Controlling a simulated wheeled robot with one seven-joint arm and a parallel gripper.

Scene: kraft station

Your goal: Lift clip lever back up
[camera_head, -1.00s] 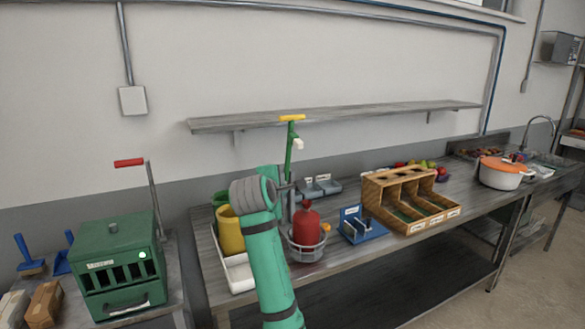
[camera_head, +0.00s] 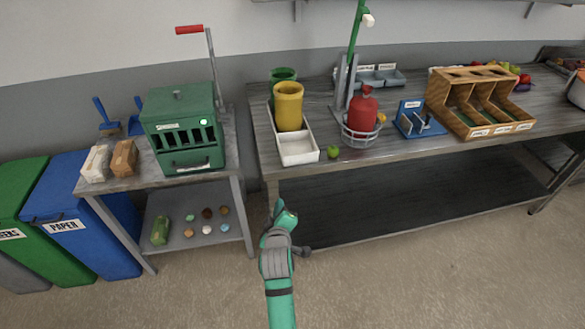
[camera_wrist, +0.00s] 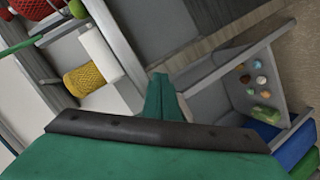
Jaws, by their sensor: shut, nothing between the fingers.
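My gripper (camera_head: 283,208) is in front of the gap between the two tables, in the lower middle of the head view. Its green fingers (camera_wrist: 163,97) are together and empty in the wrist view. No part is plainly marked as the clip lever. A long lever with a red handle (camera_head: 189,30) stands raised behind the green slotted box (camera_head: 180,115) on the left table, well away from my gripper. A blue stand with upright plates (camera_head: 418,122) is on the right table, also apart from my gripper; its details are too small to tell.
A white tray (camera_head: 298,150) holds a yellow container (camera_head: 288,105). A green fruit (camera_head: 333,152) lies beside it at the table edge. A red bottle (camera_head: 362,110) stands in a wire ring. Bins (camera_head: 75,220) stand left. The front floor (camera_head: 400,290) is clear.

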